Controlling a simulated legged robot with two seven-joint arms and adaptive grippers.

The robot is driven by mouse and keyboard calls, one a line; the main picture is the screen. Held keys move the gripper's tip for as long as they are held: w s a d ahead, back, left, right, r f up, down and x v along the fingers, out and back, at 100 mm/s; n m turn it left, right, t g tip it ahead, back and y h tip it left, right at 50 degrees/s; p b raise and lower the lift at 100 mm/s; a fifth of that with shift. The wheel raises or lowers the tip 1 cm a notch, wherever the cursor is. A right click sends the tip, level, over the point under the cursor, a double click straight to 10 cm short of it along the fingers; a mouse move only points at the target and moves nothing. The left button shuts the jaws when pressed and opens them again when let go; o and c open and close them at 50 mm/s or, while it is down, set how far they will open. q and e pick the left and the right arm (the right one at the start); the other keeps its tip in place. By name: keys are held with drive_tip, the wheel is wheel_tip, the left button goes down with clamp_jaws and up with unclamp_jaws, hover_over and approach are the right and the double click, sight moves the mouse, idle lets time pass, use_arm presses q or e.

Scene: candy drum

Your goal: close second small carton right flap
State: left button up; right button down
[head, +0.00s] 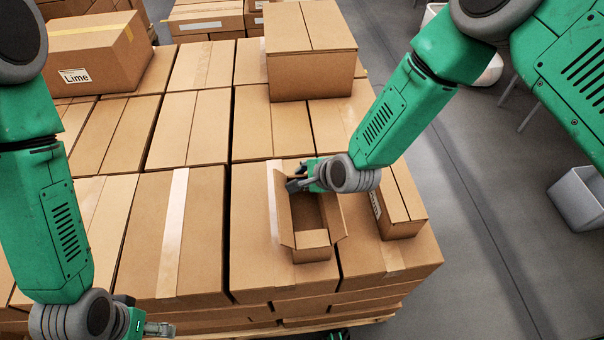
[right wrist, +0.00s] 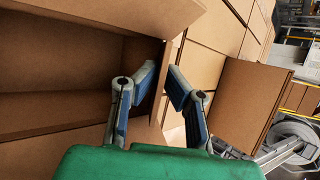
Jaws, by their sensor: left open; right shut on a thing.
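An open small carton (head: 312,238) stands on the stacked large cartons, with its near flap folded outward. Its left flap (head: 274,205) stands up and its right flap (head: 341,218) leans outward. My left gripper (head: 160,329) is open and empty, low at the left.
A closed small carton (head: 402,205) stands just right of the open one. A carton marked Lime (head: 95,57) and another closed carton (head: 312,75) stand farther back. The stack's right edge drops to the floor, where a grey bin (head: 577,198) stands.

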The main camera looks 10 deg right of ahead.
drive_tip(key=shift+s+f+t+b, duration=0.2)
drive_tip(key=shift+f+t+b, duration=0.2)
drive_tip(key=shift+t+b, duration=0.25)
drive_tip(key=shift+r+t, duration=0.1)
drive_tip(key=shift+t, duration=0.35)
drive_tip(key=c, duration=1.7)
unclamp_jaws()
drive_tip(key=shift+s+d+r, duration=0.1)
drive_tip(key=v, duration=1.1)
drive_tip(key=shift+s+d+r, duration=0.15)
drive_tip(key=shift+s+d, duration=0.05)
drive_tip(key=shift+s, duration=0.05)
